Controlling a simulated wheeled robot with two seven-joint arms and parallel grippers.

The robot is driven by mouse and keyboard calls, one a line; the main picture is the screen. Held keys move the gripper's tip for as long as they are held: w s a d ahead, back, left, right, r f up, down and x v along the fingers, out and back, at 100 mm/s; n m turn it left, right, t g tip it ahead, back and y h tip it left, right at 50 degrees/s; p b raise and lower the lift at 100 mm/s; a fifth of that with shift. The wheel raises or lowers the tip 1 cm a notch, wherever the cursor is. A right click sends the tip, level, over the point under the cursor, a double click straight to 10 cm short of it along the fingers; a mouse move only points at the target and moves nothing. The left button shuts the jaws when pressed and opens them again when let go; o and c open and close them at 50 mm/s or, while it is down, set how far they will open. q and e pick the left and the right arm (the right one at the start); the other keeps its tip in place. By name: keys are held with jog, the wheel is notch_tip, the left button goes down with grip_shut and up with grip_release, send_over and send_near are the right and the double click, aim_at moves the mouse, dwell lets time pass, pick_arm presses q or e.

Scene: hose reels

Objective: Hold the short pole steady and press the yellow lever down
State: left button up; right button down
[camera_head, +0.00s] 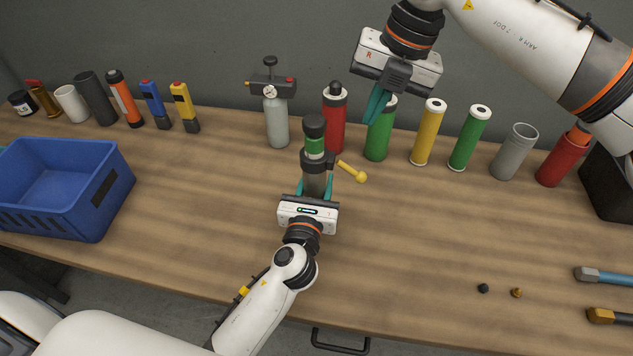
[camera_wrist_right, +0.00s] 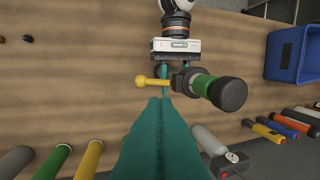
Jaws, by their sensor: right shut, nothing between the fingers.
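The short pole (camera_head: 314,178) stands upright on the table, with a dark cap and a green band at its top. In the right wrist view the pole (camera_wrist_right: 207,88) is seen from above. The yellow lever (camera_head: 351,171) sticks out from the pole's right side and ends in a ball; it also shows in the right wrist view (camera_wrist_right: 150,82). My left gripper (camera_head: 314,188) has its teal fingers on both sides of the pole's lower part, closed around it. My right gripper (camera_head: 374,112) is shut and empty, raised above the table behind and right of the lever.
A row of cylinders stands along the back: grey spray bottle (camera_head: 277,120), red (camera_head: 334,125), green (camera_head: 379,138), yellow (camera_head: 427,135) and others. A blue crate (camera_head: 62,200) is at the left. Hammers (camera_head: 603,276) lie at the right edge. The table right of the pole is mostly clear.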

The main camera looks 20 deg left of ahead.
jog(key=d, duration=0.6)
jog(key=shift+w, duration=0.4)
pick_arm(q)
jog(key=o, duration=1.3)
jog(key=s, duration=0.4)
jog(key=s+d, duration=0.1)
jog(key=s, duration=0.7)
jog(key=shift+d, duration=0.3)
